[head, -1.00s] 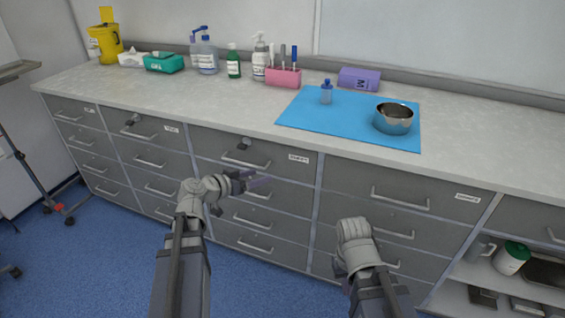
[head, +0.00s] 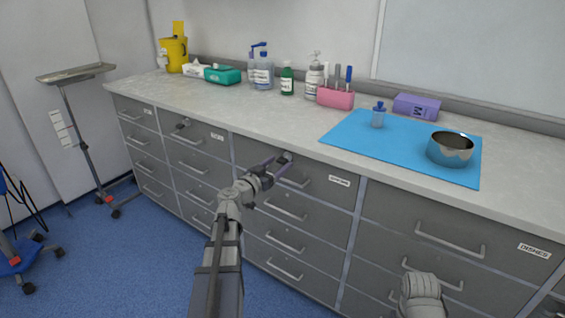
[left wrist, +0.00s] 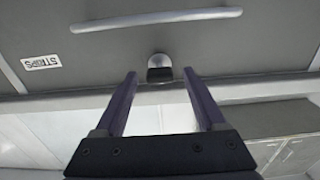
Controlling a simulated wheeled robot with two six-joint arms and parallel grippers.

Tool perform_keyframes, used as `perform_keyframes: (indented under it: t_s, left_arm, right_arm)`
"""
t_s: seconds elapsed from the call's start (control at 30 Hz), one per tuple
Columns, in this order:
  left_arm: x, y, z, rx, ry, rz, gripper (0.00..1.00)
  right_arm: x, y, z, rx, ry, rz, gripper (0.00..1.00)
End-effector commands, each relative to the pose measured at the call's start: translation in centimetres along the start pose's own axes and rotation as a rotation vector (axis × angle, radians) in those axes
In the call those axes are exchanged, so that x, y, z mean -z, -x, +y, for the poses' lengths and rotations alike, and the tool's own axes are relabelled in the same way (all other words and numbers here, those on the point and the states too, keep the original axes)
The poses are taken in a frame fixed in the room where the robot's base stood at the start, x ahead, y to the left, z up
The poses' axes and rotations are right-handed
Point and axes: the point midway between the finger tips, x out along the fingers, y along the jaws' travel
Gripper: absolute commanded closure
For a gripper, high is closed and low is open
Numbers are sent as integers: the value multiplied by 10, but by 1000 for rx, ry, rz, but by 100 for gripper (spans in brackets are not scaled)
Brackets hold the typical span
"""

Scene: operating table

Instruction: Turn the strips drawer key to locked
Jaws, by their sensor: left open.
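The strips drawer front shows in the left wrist view (left wrist: 225,45), with its STRIPS label (left wrist: 41,62) upside down. Its key (left wrist: 159,66) is a small dark piece in a round metal lock. In the head view the key (head: 286,156) is at the drawer's top edge, partly beside my fingers. My left gripper (head: 280,167) is open in front of it. In the left wrist view the fingers of this gripper (left wrist: 160,80) stand to either side of the key, apart from it. My right arm shows at the lower right of the head view, but its jaws cannot be made out.
A similar key (head: 183,124) sits on a drawer to the left. The counter (head: 290,124) overhangs the drawers just above my left gripper. A blue mat (head: 400,150) holds a steel bowl (head: 450,149) and a small bottle (head: 378,117). Drawer handles stick out below.

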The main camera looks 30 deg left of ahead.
Motion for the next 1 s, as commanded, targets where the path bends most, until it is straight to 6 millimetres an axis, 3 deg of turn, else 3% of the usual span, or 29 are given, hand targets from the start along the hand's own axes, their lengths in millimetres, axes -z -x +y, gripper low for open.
perform_keyframes:
  t_s: [0.2,0.57,1.0]
  left_arm:
    - [0,-21,0,-1,0,0,28]
    - [0,-24,1,-1,0,0,29]
    - [0,-24,1,-1,0,0,78]
  right_arm:
    - [0,0,0,0,0,0,100]
    - [0,0,0,0,0,0,100]
    - [0,0,0,0,0,0,100]
